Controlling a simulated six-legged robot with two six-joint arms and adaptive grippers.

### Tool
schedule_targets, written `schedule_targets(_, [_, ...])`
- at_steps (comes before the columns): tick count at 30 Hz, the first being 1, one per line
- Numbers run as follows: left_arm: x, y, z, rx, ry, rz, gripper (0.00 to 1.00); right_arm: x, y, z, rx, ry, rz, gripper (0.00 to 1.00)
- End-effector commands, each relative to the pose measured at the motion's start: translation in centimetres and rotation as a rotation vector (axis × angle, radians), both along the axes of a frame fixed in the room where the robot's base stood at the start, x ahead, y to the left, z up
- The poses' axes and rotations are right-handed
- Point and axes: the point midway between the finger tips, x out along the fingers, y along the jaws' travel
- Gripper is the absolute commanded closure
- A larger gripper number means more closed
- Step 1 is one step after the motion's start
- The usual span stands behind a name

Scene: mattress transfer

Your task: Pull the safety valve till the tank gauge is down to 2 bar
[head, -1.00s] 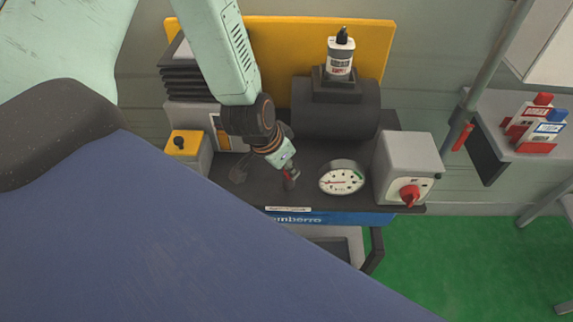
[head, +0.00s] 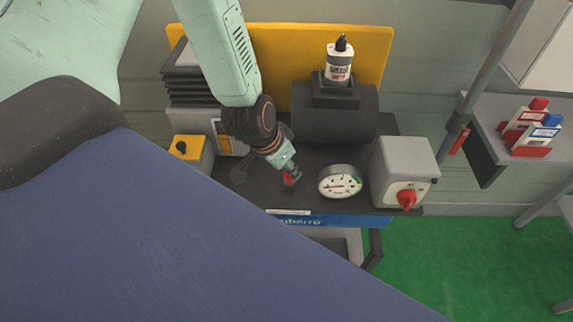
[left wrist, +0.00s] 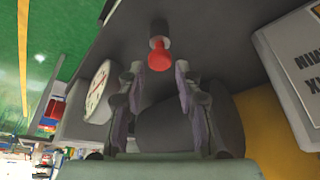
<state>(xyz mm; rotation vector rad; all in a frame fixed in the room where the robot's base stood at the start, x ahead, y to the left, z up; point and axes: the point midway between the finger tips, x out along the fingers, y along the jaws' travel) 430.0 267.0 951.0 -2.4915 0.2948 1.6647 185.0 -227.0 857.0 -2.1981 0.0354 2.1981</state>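The safety valve's red knob (head: 289,178) is on the dark top of the compressor unit, left of the gauge. My left gripper (head: 286,170) reaches down to it from above and partly hides it. In the left wrist view the red knob (left wrist: 159,59) shows between the two fingertips of my left gripper (left wrist: 157,69), with a gap on each side. The fingers are open. The round white tank gauge (head: 340,183) has its needle pointing left; its figures are too small to read. The gauge (left wrist: 97,88) also shows left of the fingers. My right gripper is not in view.
A grey box with a red rotary switch (head: 407,200) stands right of the gauge. A dark cylinder (head: 335,112) with a bottle (head: 340,62) above it is behind. A yellow box (head: 186,148) is at left. A large blue surface (head: 150,240) covers the lower left.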

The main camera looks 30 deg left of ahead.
Motion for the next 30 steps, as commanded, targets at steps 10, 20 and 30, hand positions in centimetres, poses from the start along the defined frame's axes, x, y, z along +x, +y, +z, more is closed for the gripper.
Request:
schedule_targets(10, [0.0, 0.0, 0.0, 0.000, 0.000, 0.000, 0.52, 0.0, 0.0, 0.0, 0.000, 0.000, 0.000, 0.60])
schedule_targets(20, [-0.6, 0.2, 1.7, -0.003, -0.002, 0.005, 0.52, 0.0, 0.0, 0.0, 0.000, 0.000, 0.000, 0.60])
schedule_targets(30, [-1.9, 0.4, 4.8, -0.003, -0.002, 0.004, 0.52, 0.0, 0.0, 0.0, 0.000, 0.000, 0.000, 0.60])
